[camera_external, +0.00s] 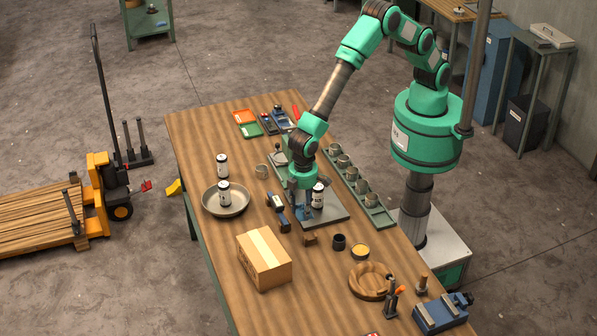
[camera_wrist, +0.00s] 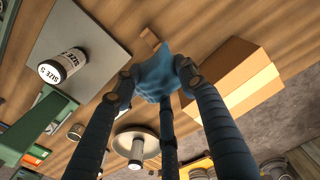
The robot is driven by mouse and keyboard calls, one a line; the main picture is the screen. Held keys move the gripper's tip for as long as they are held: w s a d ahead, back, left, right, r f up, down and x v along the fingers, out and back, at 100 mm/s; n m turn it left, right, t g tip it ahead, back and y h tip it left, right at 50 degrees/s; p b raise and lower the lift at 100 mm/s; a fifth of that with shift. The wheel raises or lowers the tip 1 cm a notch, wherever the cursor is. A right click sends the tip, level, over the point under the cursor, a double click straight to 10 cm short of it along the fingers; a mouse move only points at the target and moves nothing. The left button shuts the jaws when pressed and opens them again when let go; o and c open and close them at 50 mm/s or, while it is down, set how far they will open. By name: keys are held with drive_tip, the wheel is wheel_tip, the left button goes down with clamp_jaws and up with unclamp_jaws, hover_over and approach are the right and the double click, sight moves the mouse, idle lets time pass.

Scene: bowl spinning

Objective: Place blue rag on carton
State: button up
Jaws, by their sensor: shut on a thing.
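My gripper (camera_wrist: 155,85) is shut on the blue rag (camera_wrist: 154,72), which is bunched between the fingers in the wrist view. In the external view my gripper (camera_external: 302,208) is low over the table beside the grey plate, and the rag is hard to make out there. The closed brown carton (camera_external: 264,258) stands on the table, toward the camera and left of my gripper. In the wrist view the carton (camera_wrist: 238,80) is to the right of the rag, apart from it. Nothing lies on the carton's top in the external view.
A can (camera_external: 318,196) stands on the grey plate (camera_external: 335,213) close to my gripper. A round pan (camera_external: 211,207) with a can in it sits left of the carton. A small brown block (camera_external: 310,239), a dark cup (camera_external: 339,242) and a wooden bowl (camera_external: 362,283) are right of the carton.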

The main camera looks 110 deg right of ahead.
drive_tip(key=shift+w+a, duration=0.1)
drive_tip(key=p, duration=0.3)
hover_over(271, 248)
drive_tip(key=shift+f, duration=0.75)
idle(0.4)
drive_tip(key=shift+f+p, duration=0.35)
drive_tip(key=shift+f, duration=1.4)
drive_tip(key=shift+f, duration=0.15)
drive_tip(key=o, duration=1.1)
drive_tip(key=shift+c, duration=0.2)
